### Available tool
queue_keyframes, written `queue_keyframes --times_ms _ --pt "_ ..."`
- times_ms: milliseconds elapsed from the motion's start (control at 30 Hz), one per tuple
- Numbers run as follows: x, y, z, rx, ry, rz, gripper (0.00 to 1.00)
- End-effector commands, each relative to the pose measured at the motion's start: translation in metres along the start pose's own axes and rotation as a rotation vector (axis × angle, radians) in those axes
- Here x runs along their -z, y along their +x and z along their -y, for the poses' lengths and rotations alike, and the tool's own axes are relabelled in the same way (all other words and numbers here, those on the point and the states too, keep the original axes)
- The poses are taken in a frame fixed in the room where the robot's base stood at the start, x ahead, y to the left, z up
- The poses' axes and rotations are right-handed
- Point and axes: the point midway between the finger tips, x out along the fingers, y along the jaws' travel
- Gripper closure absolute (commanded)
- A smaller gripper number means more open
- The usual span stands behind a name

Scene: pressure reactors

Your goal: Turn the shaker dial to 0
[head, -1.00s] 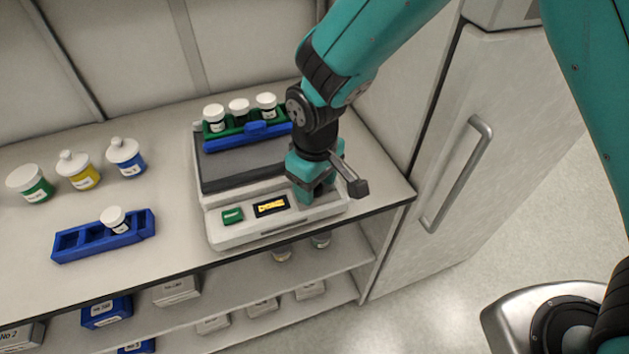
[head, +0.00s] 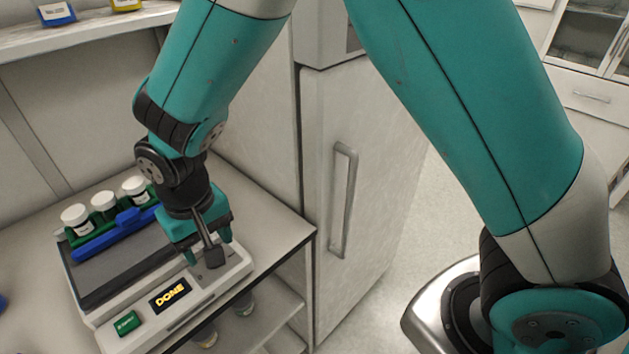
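The shaker (head: 120,337) stands on the bench at the lower left, a white unit with a dark grey platform. Its display (head: 169,295) reads "DONE" in yellow, and a green button (head: 127,323) is left of it. My gripper (head: 207,250) points down over the right end of the front panel, with its two teal fingertips apart. A grey dial area (head: 212,273) shows partly beneath it. The dial's knob and setting are hidden by my gripper, and I cannot tell whether the fingers touch it.
A blue and green rack (head: 117,232) with white-capped jars sits on the shaker platform. A tall white cabinet with a vertical handle (head: 343,200) stands right of the bench. Jars stand on the shelf below. Bottles sit on an upper shelf (head: 100,30).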

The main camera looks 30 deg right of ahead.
Motion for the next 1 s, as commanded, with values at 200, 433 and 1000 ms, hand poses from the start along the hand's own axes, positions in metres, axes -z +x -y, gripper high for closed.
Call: queue_keyframes --times_ms 200,433,1000 --pt "0.001 -0.047 0.0 0.002 -0.002 -0.005 0.43" --pt "0.001 -0.096 0.0 0.002 -0.003 -0.004 0.43" --pt "-0.001 -0.141 0.0 0.001 -0.525 -0.001 0.43"
